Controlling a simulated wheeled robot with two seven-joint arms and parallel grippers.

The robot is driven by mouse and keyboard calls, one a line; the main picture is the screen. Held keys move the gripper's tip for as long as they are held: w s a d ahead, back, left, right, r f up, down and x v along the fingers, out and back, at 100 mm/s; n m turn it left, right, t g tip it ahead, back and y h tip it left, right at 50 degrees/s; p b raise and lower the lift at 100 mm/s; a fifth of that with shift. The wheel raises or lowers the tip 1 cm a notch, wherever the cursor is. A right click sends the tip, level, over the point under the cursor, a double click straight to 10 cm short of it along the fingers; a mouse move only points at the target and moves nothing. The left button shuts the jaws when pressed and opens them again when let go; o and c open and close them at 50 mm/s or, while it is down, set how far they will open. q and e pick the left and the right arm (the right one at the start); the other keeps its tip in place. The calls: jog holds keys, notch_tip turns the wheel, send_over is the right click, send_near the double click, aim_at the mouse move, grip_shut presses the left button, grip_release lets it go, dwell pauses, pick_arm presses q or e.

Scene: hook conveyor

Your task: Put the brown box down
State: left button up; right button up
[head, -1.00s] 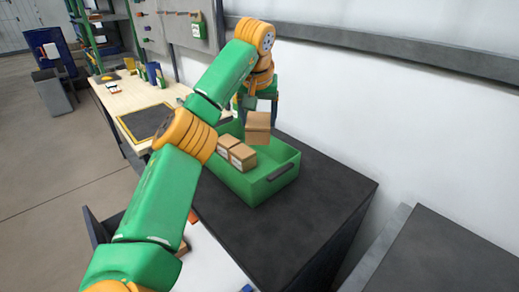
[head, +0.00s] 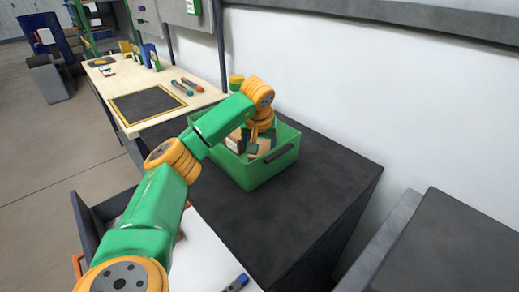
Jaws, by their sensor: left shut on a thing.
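My left arm reaches in from the lower left, and its gripper (head: 255,141) points down inside the green crate (head: 262,173). The gripper is shut on a brown box (head: 264,146), which shows only in part beside the fingers, low in the crate. Another brown box (head: 235,134) shows at the left of the crate, partly hidden by my arm. I cannot tell whether the held box touches the crate floor or the other boxes. My right gripper is not in view.
The crate stands on a dark table (head: 320,189) with bare room in front and to the right. A wooden bench (head: 112,94) with a black mat (head: 149,104) and tools stands behind to the left. A white wall (head: 380,90) runs along the back.

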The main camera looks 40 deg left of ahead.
pick_arm(q)
jog(key=shift+f, duration=0.2)
jog(key=o, duration=1.3)
jog(key=shift+w, duration=0.1)
jog(key=p+v, duration=0.1)
jog(key=v, duration=1.1)
jog(key=shift+a, duration=0.1)
